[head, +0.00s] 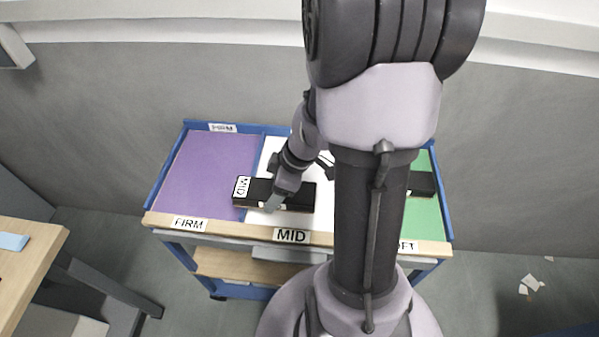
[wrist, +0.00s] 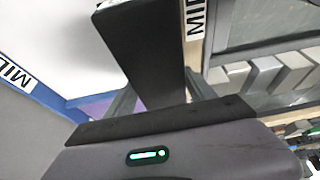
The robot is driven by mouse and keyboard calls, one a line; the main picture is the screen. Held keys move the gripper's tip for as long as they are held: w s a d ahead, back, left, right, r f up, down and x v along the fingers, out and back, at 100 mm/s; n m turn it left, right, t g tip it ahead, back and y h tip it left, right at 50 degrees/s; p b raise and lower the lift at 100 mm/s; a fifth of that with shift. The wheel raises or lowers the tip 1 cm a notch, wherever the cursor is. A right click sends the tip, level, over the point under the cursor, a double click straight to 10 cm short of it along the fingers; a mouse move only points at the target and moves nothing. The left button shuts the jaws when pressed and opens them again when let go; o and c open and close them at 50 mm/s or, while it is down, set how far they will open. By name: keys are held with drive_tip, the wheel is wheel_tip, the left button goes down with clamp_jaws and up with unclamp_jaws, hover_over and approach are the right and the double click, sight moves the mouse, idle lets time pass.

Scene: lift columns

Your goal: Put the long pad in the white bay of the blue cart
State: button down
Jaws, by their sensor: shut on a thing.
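The long black pad (head: 300,197) with a white MID label on its left end is held in my gripper (head: 273,202), over the top of the blue cart (head: 153,190). In the head view its left end overlaps the purple bay and the rest overlaps the white bay (head: 325,208). In the wrist view the pad (wrist: 145,45) runs away from between the fingers of my gripper (wrist: 162,97), with the white bay floor (wrist: 60,35) beside it. I cannot tell whether the pad touches the cart. My arm hides part of the white bay.
The purple bay (head: 200,168), labelled FIRM, is left of the white bay and looks empty. Another black pad (head: 421,184) lies in the green bay (head: 425,215) on the right. A wooden table (head: 35,255) stands at lower left. A grey wall (head: 120,90) is behind the cart.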

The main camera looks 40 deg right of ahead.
drive_tip(key=w+d, duration=0.1)
drive_tip(key=d, duration=0.2)
drive_tip(key=w+d, duration=0.1)
drive_tip(key=d, duration=0.3)
drive_tip(key=w+d+f, duration=0.1)
drive_tip(key=d, duration=0.3)
drive_tip(key=shift+w+d+f, duration=0.1)
drive_tip(key=shift+d+f, duration=0.05)
drive_tip(key=shift+f, duration=0.25)
drive_tip(key=shift+f+b, duration=0.6)
drive_tip(key=shift+f, duration=0.85)
drive_tip(key=shift+f, duration=0.1)
drive_tip(key=shift+c, duration=1.6)
unclamp_jaws()
